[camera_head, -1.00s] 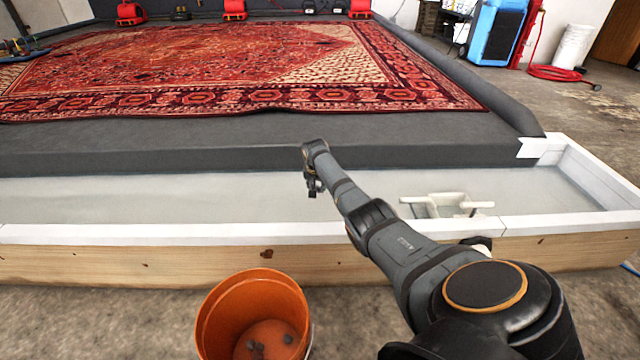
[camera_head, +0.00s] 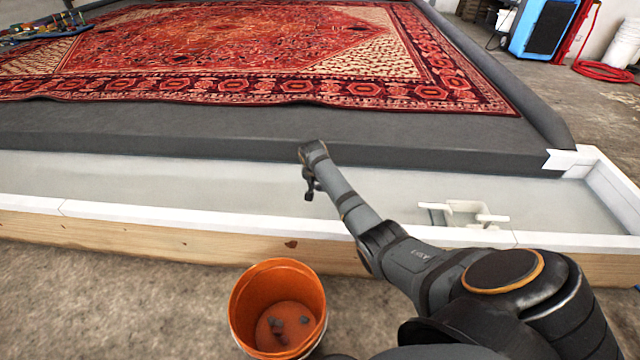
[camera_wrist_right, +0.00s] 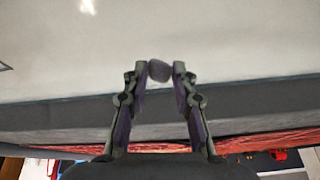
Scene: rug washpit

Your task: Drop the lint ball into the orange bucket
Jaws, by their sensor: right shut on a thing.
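The lint ball (camera_wrist_right: 159,71) is a small dark grey lump between the fingertips of my right gripper (camera_wrist_right: 159,75) in the right wrist view. My right gripper also shows in the head view (camera_head: 309,190), above the pale trough, shut on the ball. The ball itself is too small to make out in the head view. The orange bucket (camera_head: 245,306) stands on the floor in front of the trough's wooden wall, nearer to me and a little left of the gripper. Several small dark lumps lie on its bottom. My left gripper is not in view.
The trough's white-topped wooden wall (camera_head: 150,236) runs between the gripper and the bucket. A white pipe fitting (camera_head: 462,213) sits in the trough at right. A red patterned rug (camera_head: 230,50) lies on the dark platform behind. The floor left of the bucket is clear.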

